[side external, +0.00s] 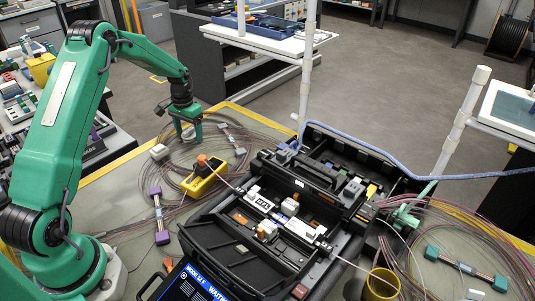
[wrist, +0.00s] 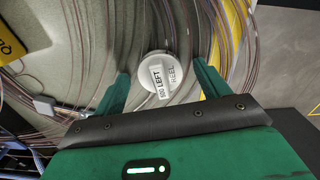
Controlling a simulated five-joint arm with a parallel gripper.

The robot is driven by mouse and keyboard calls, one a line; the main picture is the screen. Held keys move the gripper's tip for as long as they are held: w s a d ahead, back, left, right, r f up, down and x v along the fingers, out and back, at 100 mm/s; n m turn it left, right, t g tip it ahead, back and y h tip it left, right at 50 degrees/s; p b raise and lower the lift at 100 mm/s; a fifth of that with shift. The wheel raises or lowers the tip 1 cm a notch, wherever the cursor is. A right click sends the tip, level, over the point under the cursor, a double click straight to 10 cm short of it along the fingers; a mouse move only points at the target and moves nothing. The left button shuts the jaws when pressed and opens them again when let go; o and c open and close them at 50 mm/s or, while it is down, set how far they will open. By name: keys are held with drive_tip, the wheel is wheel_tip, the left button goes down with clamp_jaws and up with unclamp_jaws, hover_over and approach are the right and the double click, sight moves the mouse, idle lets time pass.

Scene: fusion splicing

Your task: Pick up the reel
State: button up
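The reel (wrist: 170,70) is a small round white disc with a raised bar across it, in the upper middle of the wrist view. Its lettering includes "LEFT" and "REEL". It lies on the mat among loops of thin brown fibre. My gripper (wrist: 161,88) is open, with one green finger on each side of the reel in this view and no visible contact. In the side external view my gripper (side external: 188,135) points down over the fibre coils at the mat's far side. I cannot clearly make out the reel there.
A yellow handheld meter (side external: 203,180) lies close to my gripper. The open black splicer case (side external: 235,235) fills the middle right. Loose fibres cover much of the mat.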

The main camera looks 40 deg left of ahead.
sight(189, 130)
drive_tip(key=c, duration=1)
drive_tip(key=shift+c, duration=0.2)
drive_tip(key=shift+r, duration=0.1)
drive_tip(key=shift+r, duration=0.85)
wheel_tip(189, 130, up, 2)
drive_tip(key=shift+r, duration=0.25)
drive_tip(key=d+r, duration=0.6)
drive_tip(key=d, duration=0.5)
drive_tip(key=shift+s+d+r, duration=0.3)
drive_tip(key=shift+s+d, duration=0.05)
drive_tip(key=shift+s, duration=0.05)
